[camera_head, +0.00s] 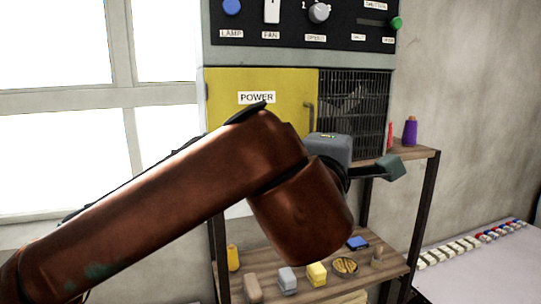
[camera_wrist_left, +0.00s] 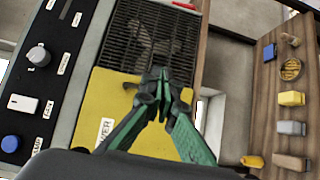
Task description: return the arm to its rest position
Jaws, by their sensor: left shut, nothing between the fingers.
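My left arm, copper-coloured, comes in from the left in the head view and reaches across in front of a cabinet with a yellow POWER door (camera_head: 230,88). My left gripper is largely hidden behind the wrist there. In the left wrist view my left gripper (camera_wrist_left: 160,76) is shut, its green fingers together and empty. The fingers appear in front of the yellow door (camera_wrist_left: 118,88) and the dark grille (camera_wrist_left: 150,40). Whether they touch the cabinet cannot be told. My right gripper is in neither view.
A control panel (camera_head: 290,42) with knobs and switches tops the cabinet. A wooden shelf (camera_head: 395,277) below holds several small items, including a yellow block (camera_head: 317,274) and a blue one (camera_head: 357,242). A pale table (camera_head: 480,270) is at lower right.

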